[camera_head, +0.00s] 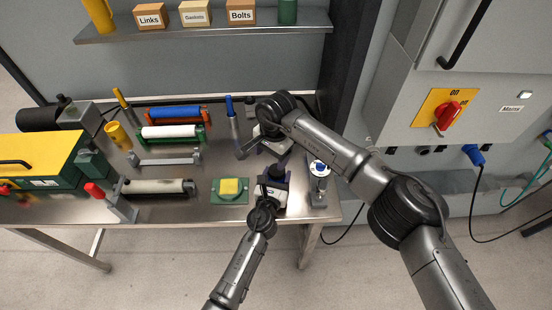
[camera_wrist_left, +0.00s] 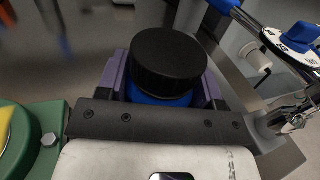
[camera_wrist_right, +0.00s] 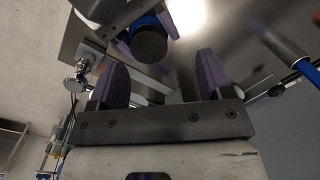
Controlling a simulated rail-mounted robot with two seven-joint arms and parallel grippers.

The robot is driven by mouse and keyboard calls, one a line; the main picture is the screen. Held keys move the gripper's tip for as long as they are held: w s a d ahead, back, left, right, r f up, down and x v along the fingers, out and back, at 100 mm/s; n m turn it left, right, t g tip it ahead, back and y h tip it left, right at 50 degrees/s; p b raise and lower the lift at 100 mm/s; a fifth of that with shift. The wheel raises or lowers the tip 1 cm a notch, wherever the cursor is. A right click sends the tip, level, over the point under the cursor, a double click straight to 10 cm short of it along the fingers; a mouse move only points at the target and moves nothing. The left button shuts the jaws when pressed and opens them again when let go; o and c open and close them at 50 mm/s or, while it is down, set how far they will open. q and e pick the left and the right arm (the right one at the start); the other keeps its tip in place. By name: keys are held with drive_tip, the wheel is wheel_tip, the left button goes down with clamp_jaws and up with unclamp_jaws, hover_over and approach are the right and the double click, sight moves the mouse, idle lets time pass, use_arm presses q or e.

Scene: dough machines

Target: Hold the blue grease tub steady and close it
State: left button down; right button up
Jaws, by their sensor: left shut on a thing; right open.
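The blue grease tub (camera_wrist_left: 160,97) stands between the purple fingers of my left gripper (camera_wrist_left: 163,88), which is shut on it. A black ribbed lid (camera_wrist_left: 168,58) sits on top of the tub; whether it is tight I cannot tell. In the right wrist view the lid (camera_wrist_right: 149,44) and a bit of blue tub (camera_wrist_right: 168,23) show at the top, beyond the fingertips. My right gripper (camera_wrist_right: 160,68) is open and empty, apart from the lid. In the head view my left gripper (camera_head: 272,185) is at the table's front right, and my right gripper (camera_head: 272,143) is just behind it.
A green block with a yellow pad (camera_head: 230,188) lies left of the tub. A small stand with a blue-and-white dial (camera_head: 319,168) is close on the right. A blue-handled tool (camera_head: 231,115) stands behind. Rollers (camera_head: 170,133) fill the table's middle.

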sight(277, 179)
drive_tip(key=shift+w+d+r+m, duration=0.15)
drive_tip(key=shift+d+r, duration=0.1)
drive_tip(key=shift+r, duration=0.3)
drive_tip(key=shift+d+r+m, duration=0.15)
drive_tip(key=shift+d+r, duration=0.05)
drive_tip(key=shift+r, duration=0.3)
drive_tip(key=shift+d+h, duration=0.4)
drive_tip(key=shift+h, duration=0.1)
drive_tip(key=shift+f, duration=4)
drive_tip(key=shift+c, duration=0.3)
drive_tip(key=c, duration=0.9)
drive_tip(key=shift+m, duration=1.9)
